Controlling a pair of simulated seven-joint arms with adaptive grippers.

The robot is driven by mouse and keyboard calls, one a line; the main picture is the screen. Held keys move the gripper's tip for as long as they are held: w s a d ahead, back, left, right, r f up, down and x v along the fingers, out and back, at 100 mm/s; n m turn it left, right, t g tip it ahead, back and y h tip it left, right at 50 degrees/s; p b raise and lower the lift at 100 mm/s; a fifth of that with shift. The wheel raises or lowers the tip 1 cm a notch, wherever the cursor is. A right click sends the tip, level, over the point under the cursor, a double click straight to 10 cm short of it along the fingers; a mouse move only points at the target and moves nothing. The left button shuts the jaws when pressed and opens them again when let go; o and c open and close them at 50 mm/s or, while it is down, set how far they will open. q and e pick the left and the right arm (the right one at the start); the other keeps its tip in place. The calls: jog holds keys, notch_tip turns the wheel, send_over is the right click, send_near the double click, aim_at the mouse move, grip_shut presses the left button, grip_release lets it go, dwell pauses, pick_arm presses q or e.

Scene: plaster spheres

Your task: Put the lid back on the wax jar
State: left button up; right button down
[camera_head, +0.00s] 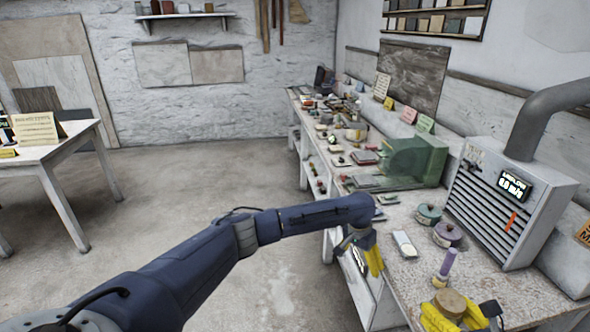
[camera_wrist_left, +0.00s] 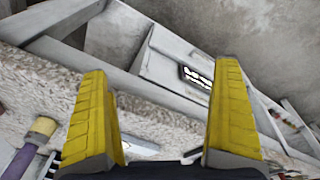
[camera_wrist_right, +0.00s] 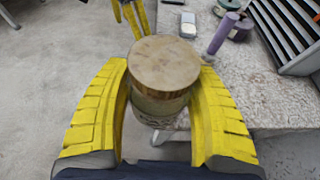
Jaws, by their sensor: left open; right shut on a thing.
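A squat jar (camera_wrist_right: 158,108) with a printed label sits between the yellow fingers of my right gripper (camera_wrist_right: 165,80), which is shut on it. A flat round tan-brown disc, apparently the lid (camera_wrist_right: 165,62), covers the jar's top; I cannot tell whether it is fully seated. In the head view the disc (camera_head: 450,302) shows at the bottom right, and my right gripper (camera_head: 455,315) hides most of the jar. My left gripper (camera_head: 365,255) is open and empty by the bench's front edge, apart from the jar. Its spread fingers (camera_wrist_left: 162,85) fill the left wrist view.
A purple-handled brush (camera_head: 447,265) stands just beyond the jar. A pale device (camera_head: 404,244), a purple pot (camera_head: 447,234) and a teal pot (camera_head: 428,213) are farther back. A grey vented unit (camera_head: 510,205) bounds the bench's right side.

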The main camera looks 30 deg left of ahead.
pick_arm(q)
jog(key=s+f+n+t, duration=0.1)
jog(key=s+f, duration=0.2)
jog(key=f, duration=0.9)
jog(key=s+f, duration=0.3)
jog(key=f, duration=0.9)
jog(key=s+a+f, duration=0.3)
jog(key=s+f, duration=1)
jog(key=f, duration=0.3)
jog(key=s+a+f, duration=0.2)
jog(key=s+f, duration=0.4)
jog(key=s, duration=0.5)
jog(key=s+a+f, duration=0.1)
jog(key=s+f, duration=0.5)
jog(key=s, duration=0.5)
jog(key=s+f+m, duration=0.1)
jog(key=s+f, duration=0.1)
jog(key=s, duration=1)
jog(key=s+f+m+y, duration=0.1)
jog(key=s+f, duration=0.1)
jog(key=s, duration=1.1)
jog(key=shift+a+f+m+g, duration=0.2)
jog(key=shift+f+m+g, duration=0.1)
jog(key=shift+g, duration=0.1)
pick_arm(e)
jog(key=shift+r, duration=0.1)
